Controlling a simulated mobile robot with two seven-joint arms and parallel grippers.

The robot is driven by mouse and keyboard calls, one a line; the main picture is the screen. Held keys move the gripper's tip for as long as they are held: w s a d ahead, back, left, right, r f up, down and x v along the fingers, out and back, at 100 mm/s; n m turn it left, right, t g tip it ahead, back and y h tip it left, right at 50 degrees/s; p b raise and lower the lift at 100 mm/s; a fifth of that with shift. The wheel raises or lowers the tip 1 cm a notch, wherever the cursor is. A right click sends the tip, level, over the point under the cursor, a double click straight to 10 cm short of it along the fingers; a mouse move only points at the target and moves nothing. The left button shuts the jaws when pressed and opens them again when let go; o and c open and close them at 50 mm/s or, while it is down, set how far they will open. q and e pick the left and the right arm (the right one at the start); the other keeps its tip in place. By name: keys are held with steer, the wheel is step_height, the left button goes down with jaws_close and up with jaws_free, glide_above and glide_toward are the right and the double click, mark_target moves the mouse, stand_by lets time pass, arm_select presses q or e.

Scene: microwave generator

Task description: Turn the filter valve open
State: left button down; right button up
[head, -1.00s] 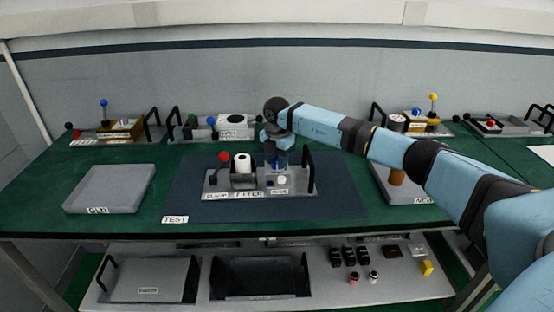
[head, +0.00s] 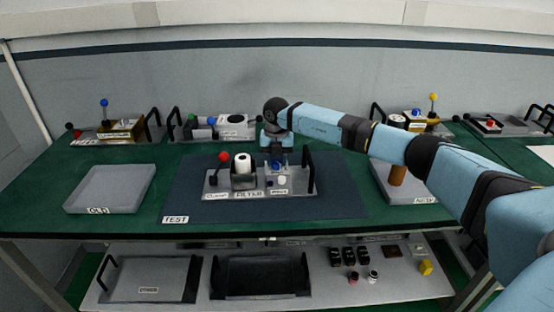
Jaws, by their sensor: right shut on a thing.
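The filter module (head: 262,209) is a grey plate on the dark test mat (head: 345,202). It carries a white filter cylinder (head: 243,163) in a dark holder, a red-knobbed clamp lever (head: 224,157) on the left, a small white round part (head: 282,181) and a black handle (head: 309,173) on the right. A blue valve knob (head: 276,166) shows under my right gripper (head: 275,160). The right gripper points down from above and is shut on the blue valve knob; its fingertips are small and partly hidden. My left gripper is out of view.
The grey OLD tray (head: 110,188) lies left of the mat. The NEW tray (head: 408,191) with a brown cylinder (head: 397,175) lies right, partly behind my right arm. Other modules stand along the back wall. A lower shelf (head: 330,293) holds trays and small parts.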

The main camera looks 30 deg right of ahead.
mark_target(276, 161)
steer(key=n, duration=0.5)
steer(key=shift+n, duration=0.3)
steer(key=n+b, duration=0.1)
steer(key=n, duration=0.4)
steer(key=shift+n, duration=0.4)
steer(key=o, duration=0.9)
steer(key=shift+a, duration=0.1)
steer(key=shift+o, duration=0.2)
step_height(276, 161, up, 14)
steer(key=shift+f, duration=0.1)
